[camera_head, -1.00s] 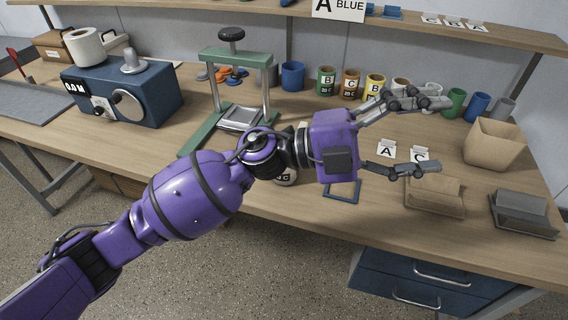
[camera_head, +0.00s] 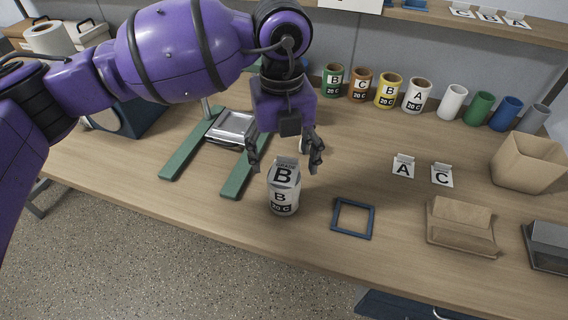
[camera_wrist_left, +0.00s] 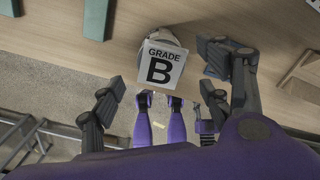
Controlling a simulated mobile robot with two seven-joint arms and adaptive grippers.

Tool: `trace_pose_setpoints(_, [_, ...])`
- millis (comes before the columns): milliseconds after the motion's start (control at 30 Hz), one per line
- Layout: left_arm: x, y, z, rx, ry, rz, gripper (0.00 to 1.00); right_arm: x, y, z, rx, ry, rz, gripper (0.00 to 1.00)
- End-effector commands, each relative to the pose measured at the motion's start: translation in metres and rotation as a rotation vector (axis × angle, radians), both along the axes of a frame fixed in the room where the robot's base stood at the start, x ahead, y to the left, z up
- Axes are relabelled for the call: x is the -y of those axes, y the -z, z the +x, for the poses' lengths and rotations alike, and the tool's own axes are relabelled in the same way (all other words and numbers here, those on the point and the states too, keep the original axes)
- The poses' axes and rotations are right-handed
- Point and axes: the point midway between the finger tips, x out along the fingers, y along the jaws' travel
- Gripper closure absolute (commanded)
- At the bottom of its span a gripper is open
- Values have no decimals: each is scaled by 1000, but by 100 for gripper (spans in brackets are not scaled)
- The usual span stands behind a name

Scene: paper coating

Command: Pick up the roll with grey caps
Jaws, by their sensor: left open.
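A white cylinder labelled B and 20 C (camera_head: 284,203) stands upright near the table's front edge. A white GRADE B card (camera_head: 284,174) is at its top, covering much of it; in the left wrist view the card (camera_wrist_left: 160,68) faces the camera. No grey caps can be made out on this cylinder. A plain grey roll (camera_head: 533,118) stands at the far right of the back row. My left gripper (camera_head: 284,157) is open, pointing down, with its fingers either side of the card's top. It also shows in the left wrist view (camera_wrist_left: 165,72).
A green-footed press (camera_head: 185,146) stands left of the cylinder. A blue square frame (camera_head: 353,219), A card (camera_head: 403,168) and C card (camera_head: 442,175) lie to the right. Coloured cylinders line the back. A cardboard box (camera_head: 529,163) is at the right.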

Motion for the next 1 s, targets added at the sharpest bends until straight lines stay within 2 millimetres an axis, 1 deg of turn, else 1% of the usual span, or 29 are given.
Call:
trace_pose_setpoints(67, [-1, 1, 0, 1, -6, 6, 30, -1, -2, 4, 7, -1, 1, 60])
trace_pose_setpoints(133, [-2, 4, -1, 0, -8, 9, 30, 0, -1, 2, 3, 1, 1, 60])
trace_pose_setpoints(333, [-2, 25, -1, -2, -9, 8, 30, 3, 12, -25, -52, 9, -3, 60])
trace_pose_setpoints(433, [-2, 32, -1, -2, -8, 8, 30, 4, 15, -32, -66, 12, -5, 60])
trace_pose_setpoints(567, [-2, 49, -1, -3, -8, 8, 30, 4, 12, -30, -59, 11, -4, 60])
trace_pose_setpoints(733, [-2, 74, -2, -3, -7, 8, 30, 2, 7, -17, -33, 7, -2, 60])
trace_pose_setpoints(833, [-2, 79, -1, 0, -7, 7, 30, 1, 6, -12, -24, 5, -1, 60])
trace_pose_setpoints(967, [-1, 79, -1, 1, -7, 6, 30, 1, 6, -12, -24, 5, -1, 60])
trace_pose_setpoints(1000, [-1, 79, -1, 1, -7, 6, 31, 1, 6, -13, -26, 6, -1, 60])
